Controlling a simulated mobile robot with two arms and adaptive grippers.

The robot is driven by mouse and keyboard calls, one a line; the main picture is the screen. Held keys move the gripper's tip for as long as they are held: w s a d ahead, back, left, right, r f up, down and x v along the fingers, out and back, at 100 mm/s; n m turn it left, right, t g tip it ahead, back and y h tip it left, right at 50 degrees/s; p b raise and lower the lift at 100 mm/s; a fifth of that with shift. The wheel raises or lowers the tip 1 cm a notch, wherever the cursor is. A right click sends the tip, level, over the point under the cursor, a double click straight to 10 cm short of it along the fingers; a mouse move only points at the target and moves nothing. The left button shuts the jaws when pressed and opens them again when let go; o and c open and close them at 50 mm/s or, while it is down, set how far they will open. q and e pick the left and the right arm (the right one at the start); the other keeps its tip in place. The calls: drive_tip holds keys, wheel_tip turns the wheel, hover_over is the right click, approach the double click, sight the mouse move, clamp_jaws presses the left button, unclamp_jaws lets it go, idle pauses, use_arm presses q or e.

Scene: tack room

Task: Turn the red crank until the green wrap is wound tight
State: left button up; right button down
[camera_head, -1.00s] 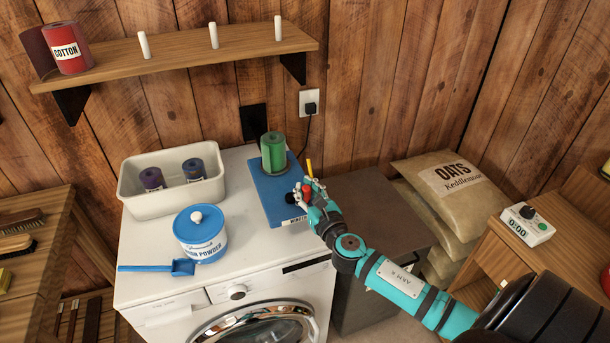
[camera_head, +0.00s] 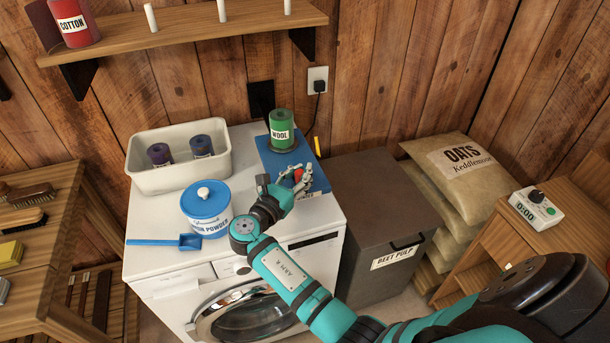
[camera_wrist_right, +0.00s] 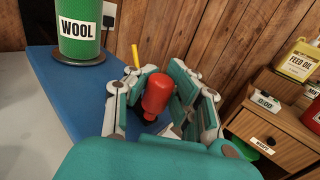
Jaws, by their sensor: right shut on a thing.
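The green wrap (camera_head: 280,125), a roll labelled WOOL, stands upright at the back of the blue winder (camera_head: 268,152) on the washing machine. It also shows in the wrist view (camera_wrist_right: 80,25), its label facing the camera. The red crank handle (camera_wrist_right: 156,95) is between the fingers of my right gripper (camera_wrist_right: 152,98), which is shut on it. In the head view the red handle (camera_head: 298,175) is mostly covered by my right gripper (camera_head: 292,178), at the front of the winder. The crank's arm is hidden. My left gripper is not in view.
A yellow upright piece (camera_head: 316,147) stands by the winder's right edge. A white tub (camera_head: 150,181) with two rolls, a powder canister (camera_head: 205,208) and a blue scoop (camera_head: 188,242) are to the left. A dark beet pulp bin (camera_head: 370,195) stands right of the washing machine.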

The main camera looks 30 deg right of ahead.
drive_tip(key=shift+w+a+f+m+g+h+b, duration=0.1)
drive_tip(key=shift+a+m+g+h+b, duration=0.2)
drive_tip(key=shift+m+g+b, duration=0.7)
drive_tip(key=shift+w+a+f+m+g+h+b, duration=0.15)
drive_tip(key=shift+a+m+g+h+b, duration=0.35)
drive_tip(key=shift+g, duration=0.9)
drive_tip(key=shift+a+f+m+g+h+b, duration=0.1)
drive_tip(key=shift+m+g+b, duration=0.5)
drive_tip(key=shift+m+g, duration=0.45)
drive_tip(key=shift+g, duration=0.35)
drive_tip(key=c, duration=1.7)
unclamp_jaws()
drive_tip(key=o, duration=0.6)
drive_tip(key=shift+a+r, duration=0.1)
drive_tip(key=shift+r, duration=0.15)
drive_tip(key=shift+r, duration=0.1)
